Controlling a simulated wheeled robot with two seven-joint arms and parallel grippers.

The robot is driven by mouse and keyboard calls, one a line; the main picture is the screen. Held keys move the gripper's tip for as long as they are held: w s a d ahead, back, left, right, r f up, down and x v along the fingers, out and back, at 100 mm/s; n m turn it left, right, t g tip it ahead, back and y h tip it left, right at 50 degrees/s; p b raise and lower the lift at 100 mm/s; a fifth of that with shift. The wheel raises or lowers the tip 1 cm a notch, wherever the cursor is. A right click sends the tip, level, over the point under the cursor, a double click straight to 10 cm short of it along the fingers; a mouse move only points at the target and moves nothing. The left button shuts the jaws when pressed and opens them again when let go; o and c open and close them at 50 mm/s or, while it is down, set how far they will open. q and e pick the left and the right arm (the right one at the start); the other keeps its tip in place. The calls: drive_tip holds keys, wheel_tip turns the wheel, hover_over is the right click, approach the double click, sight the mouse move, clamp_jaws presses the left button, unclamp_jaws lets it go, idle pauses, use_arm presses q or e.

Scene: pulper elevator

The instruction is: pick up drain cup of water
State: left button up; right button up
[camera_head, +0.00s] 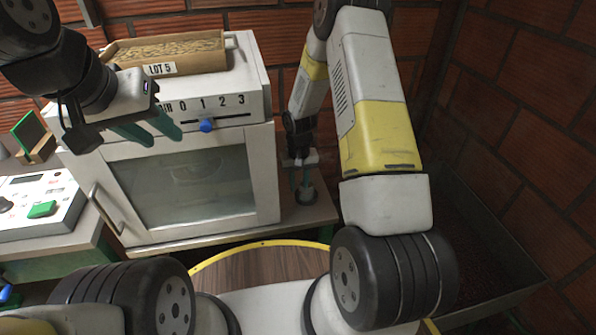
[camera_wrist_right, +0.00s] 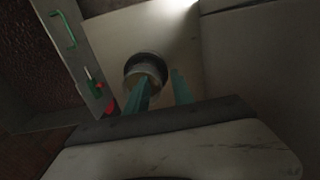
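A small round cup (camera_head: 307,197) stands upright on the narrow ledge right of the white cabinet. In the right wrist view it shows as a pale cup (camera_wrist_right: 146,67) with a dark ring around it; I cannot make out water. My right gripper (camera_head: 301,180) points down at the cup. In the wrist view the right gripper (camera_wrist_right: 160,76) has its teal fingers apart, one overlapping the cup and one right of it; I cannot tell whether they touch it. My left gripper (camera_head: 150,130) is open and empty in front of the cabinet's upper front.
The white cabinet (camera_head: 262,190) has a glass door, a blue slider knob (camera_head: 206,125) and a "LOT 5" tray (camera_head: 165,55) on top. A control box (camera_head: 40,210) with a green button stands at left. A dark trough (camera_head: 490,230) and brick wall close the right.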

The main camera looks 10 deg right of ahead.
drive_tip(key=shift+f, duration=0.1)
drive_tip(key=shift+c, duration=0.4)
clamp_jaws()
idle(1.0)
